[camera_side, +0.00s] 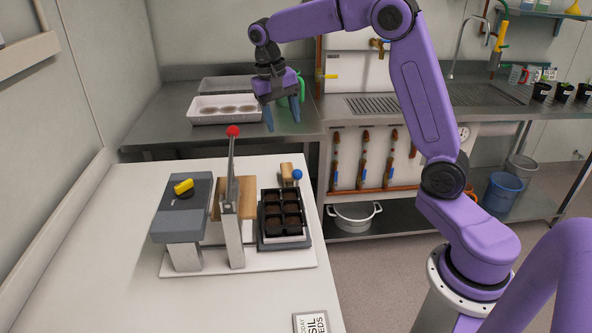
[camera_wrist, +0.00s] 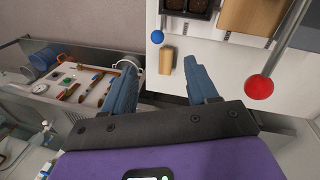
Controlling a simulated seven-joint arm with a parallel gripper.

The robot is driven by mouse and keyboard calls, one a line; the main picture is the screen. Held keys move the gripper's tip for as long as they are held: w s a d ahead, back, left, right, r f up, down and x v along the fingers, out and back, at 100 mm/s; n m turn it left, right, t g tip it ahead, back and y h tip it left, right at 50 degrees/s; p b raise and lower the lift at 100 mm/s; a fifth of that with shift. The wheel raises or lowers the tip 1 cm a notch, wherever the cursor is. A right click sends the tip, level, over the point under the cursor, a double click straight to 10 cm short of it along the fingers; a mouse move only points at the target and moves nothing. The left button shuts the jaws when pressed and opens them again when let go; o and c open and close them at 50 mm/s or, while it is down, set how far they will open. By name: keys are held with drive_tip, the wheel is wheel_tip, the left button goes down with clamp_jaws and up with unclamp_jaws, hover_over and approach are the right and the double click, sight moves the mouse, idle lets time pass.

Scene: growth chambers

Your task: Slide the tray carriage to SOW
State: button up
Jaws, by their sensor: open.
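The tray carriage (camera_side: 285,241) is a grey base at the right end of a white base plate, bearing a black cell tray (camera_side: 282,213) with soil-filled cells. A blue ball knob (camera_side: 297,174) stands at its back edge; the knob also shows in the wrist view (camera_wrist: 157,37). Beside the knob is a small wooden handle (camera_side: 286,172), also in the wrist view (camera_wrist: 163,67). My gripper (camera_side: 283,118) is open and empty, fingers pointing down, above and behind the carriage. In the wrist view its blue fingers (camera_wrist: 163,85) are apart, touching nothing. No SOW label is legible.
Left of the carriage, a lever with a red ball (camera_side: 232,131) rises from a metal post (camera_side: 233,235). A grey unit with a yellow knob (camera_side: 184,187) stands further left. A white tray (camera_side: 224,111) sits on the steel bench behind. The table front is mostly clear, with a printed card (camera_side: 311,322).

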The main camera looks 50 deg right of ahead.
drive_tip(key=d, duration=0.1)
approach(296, 171)
drive_tip(key=shift+m, duration=0.4)
drive_tip(key=f, duration=0.3)
drive_tip(key=d+f, duration=0.1)
drive_tip(key=f, duration=0.2)
drive_tip(key=s+f, duration=0.1)
drive_tip(key=f, duration=0.2)
drive_tip(key=shift+d+f, duration=0.25)
drive_tip(key=shift+d, duration=0.1)
drive_tip(key=shift+c, duration=0.3)
clamp_jaws()
drive_tip(key=shift+w, duration=0.1)
